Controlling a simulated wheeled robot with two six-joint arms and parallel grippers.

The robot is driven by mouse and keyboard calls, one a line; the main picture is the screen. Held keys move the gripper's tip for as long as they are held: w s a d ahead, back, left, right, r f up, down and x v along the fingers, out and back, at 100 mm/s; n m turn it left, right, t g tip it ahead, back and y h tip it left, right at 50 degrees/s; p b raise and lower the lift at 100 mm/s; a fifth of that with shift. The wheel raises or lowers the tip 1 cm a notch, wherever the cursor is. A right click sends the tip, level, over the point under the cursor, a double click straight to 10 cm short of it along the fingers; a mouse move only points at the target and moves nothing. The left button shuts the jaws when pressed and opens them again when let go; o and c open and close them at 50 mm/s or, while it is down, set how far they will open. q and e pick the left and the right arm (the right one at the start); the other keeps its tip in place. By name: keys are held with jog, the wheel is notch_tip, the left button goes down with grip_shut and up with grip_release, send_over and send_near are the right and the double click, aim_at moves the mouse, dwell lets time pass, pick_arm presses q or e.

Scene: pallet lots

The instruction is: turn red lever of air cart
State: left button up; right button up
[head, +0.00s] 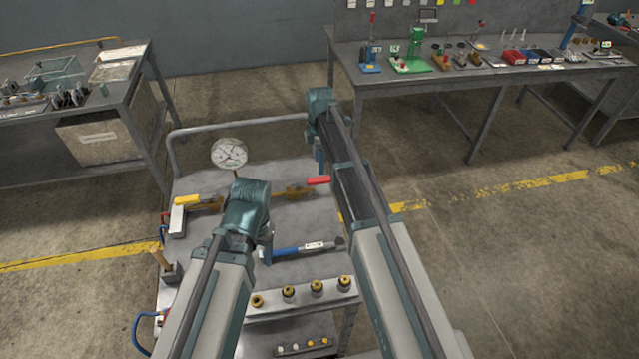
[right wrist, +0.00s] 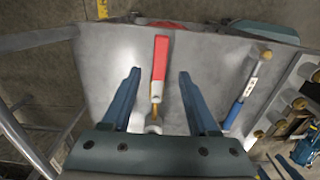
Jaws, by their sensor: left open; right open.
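The air cart (head: 285,155) stands in front of me with a grey top. Its red lever (head: 318,181) shows as a short red piece beside my right arm, which hides the rest. In the right wrist view the red lever (right wrist: 159,62) points away from the gripper, its brass stem running back to a fitting between the fingers. My right gripper (right wrist: 158,85) is open, one finger each side of the lever, with visible gaps. It also shows in the head view (head: 319,160).
A yellow lever (head: 188,200) and a round gauge (head: 229,153) are on the cart's left part. Several brass fittings (head: 288,291) line its near edge. Benches stand at the left (head: 130,85) and back right (head: 440,80). Floor at the right is clear.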

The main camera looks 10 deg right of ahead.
aim_at(319, 179)
pick_arm(q)
notch_tip(319, 179, down, 7)
jog(key=b, duration=0.6)
pick_arm(e)
notch_tip(319, 179, down, 7)
jog(key=shift+f, duration=0.1)
grip_shut()
dwell(0.7)
